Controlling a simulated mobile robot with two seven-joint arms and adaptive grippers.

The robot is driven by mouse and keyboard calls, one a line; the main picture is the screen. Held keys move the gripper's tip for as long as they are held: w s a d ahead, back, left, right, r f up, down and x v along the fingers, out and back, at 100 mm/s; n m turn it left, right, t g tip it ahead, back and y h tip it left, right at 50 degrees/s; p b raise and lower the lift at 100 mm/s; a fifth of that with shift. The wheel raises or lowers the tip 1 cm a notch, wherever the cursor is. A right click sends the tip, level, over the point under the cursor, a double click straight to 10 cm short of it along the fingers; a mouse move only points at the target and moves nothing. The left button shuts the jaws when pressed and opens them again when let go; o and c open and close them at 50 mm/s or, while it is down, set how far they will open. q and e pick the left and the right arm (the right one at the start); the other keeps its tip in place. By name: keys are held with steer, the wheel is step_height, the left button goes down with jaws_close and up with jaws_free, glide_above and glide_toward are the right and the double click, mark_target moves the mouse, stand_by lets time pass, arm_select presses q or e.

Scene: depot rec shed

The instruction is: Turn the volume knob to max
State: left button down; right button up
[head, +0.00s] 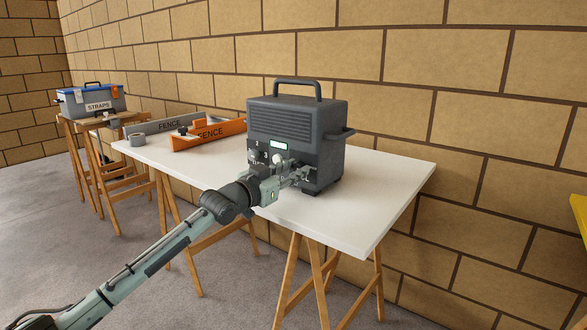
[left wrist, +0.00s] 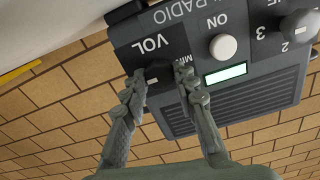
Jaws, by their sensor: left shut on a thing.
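The dark grey radio (head: 295,118) stands upright on the white table, with a carry handle on top. In the left wrist view the radio's front (left wrist: 175,30) appears upside down. Its dark volume knob (left wrist: 158,74) sits beside the printed word VOL, between my fingers. My left gripper (head: 302,176) reaches the lower right of the radio's front. In the left wrist view its two fingers (left wrist: 158,78) are shut on the volume knob, one on each side. The fingers hide part of the knob and its scale, so its exact setting is unclear. My right gripper is not in view.
A white ON knob (left wrist: 222,46) and a numbered selector knob (left wrist: 299,25) are beside the volume knob, near a lit display (left wrist: 225,74). An orange fence (head: 208,134) and grey fence (head: 165,125) lie on the table (head: 385,185), whose right end is clear.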

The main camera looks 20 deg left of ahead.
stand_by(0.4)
arm_select(q)
steer(key=c, duration=1.2)
jaws_free()
steer(key=shift+o, duration=0.2)
steer(key=v, duration=1.2)
